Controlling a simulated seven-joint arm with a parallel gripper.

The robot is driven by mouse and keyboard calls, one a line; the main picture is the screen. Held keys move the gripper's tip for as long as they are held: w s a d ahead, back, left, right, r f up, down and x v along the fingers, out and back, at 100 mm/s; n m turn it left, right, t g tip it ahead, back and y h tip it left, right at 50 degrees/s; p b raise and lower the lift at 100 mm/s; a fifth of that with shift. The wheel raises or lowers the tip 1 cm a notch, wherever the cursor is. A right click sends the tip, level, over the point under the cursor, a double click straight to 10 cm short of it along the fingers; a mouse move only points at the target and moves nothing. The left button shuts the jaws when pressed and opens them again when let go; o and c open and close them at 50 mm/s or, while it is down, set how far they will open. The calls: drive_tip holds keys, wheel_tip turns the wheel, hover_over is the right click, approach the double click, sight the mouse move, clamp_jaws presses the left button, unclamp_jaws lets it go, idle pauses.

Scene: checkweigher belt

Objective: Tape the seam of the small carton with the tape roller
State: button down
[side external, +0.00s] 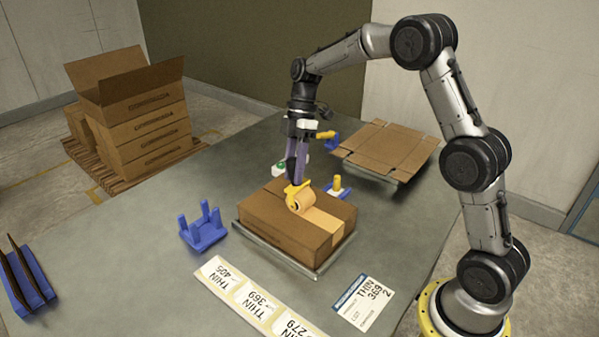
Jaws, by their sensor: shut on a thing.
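The small brown carton (270,222) lies closed on a flat grey plate (246,239) in the middle of the table. A tan strip of tape (324,219) shows on its top, running from the roller toward the right edge. The yellow tape roller (293,189) with its tan roll (302,203) is at the carton's top, over the seam line. My gripper (297,178) points down from above and is shut on the tape roller. The fingertips and the exact contact of the roller with the carton are partly hidden.
A blue pegged stand (202,228) is left of the carton; a blue holder with a yellow peg (338,186) stands behind it. Printed labels (255,299) lie in front. A flattened carton (385,150) lies at back right, a blue rack (25,280) at far left.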

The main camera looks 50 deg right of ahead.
drive_tip(key=shift+w+r, duration=0.15)
drive_tip(key=shift+w, duration=2.05)
drive_tip(key=w, duration=0.6)
drive_tip(key=shift+w+f, duration=0.2)
drive_tip(key=shift+f, duration=0.05)
drive_tip(key=shift+r, duration=0.1)
wheel_tip(320, 180, up, 7)
idle(0.7)
